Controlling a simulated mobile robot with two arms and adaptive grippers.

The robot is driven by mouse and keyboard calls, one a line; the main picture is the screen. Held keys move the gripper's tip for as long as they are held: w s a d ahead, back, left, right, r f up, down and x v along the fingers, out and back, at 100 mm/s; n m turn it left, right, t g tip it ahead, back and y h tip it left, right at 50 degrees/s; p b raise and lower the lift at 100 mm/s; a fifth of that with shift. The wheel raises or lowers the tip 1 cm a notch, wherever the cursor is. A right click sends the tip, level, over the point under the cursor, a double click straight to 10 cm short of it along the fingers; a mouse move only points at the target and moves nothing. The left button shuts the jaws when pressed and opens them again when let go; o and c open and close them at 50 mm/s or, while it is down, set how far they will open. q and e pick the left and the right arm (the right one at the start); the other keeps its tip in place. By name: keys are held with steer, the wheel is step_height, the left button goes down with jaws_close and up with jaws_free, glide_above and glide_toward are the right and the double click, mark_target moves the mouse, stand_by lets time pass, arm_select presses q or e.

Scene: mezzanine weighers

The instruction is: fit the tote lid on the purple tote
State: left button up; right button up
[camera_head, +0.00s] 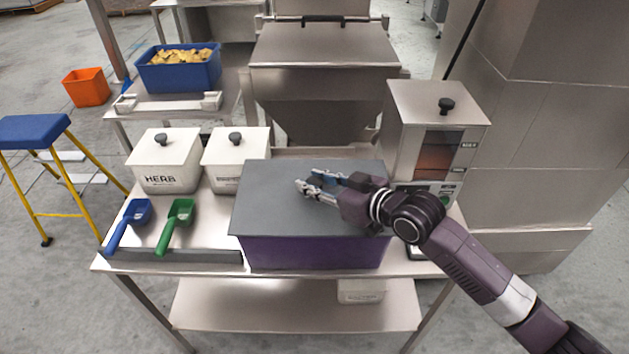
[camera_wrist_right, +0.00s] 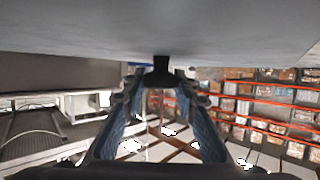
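The grey tote lid (camera_head: 270,205) lies over the top of the purple tote (camera_head: 310,254) on the steel table; I cannot tell whether it sits fully down all round. My right gripper (camera_head: 308,183) reaches in from the right, low over the middle of the lid. In the right wrist view the gripper (camera_wrist_right: 160,82) has its two blue-padded fingers apart. The lid's black knob (camera_wrist_right: 162,70) shows between the fingertips, under the lid's grey surface along the top of that view. No firm contact with the knob is visible. My left gripper is out of view.
Two white lidded bins (camera_head: 168,178) (camera_head: 228,174) stand left of the tote, with a blue scoop (camera_head: 128,222) and a green scoop (camera_head: 176,222) in front. A steel machine with a black knob (camera_head: 446,104) stands close at the right. A blue crate (camera_head: 180,72) is behind.

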steer(key=o, duration=0.4)
steer(key=shift+o, duration=0.2)
steer(key=shift+r, duration=0.2)
steer(key=shift+s+d, duration=0.2)
steer(key=shift+d, duration=0.05)
steer(key=b+v, duration=0.1)
steer(key=v, duration=0.9)
steer(key=shift+f, duration=0.1)
steer(key=shift+s+d+r+b, duration=0.35)
steer(key=shift+s+d, duration=0.1)
steer(key=shift+s, duration=0.05)
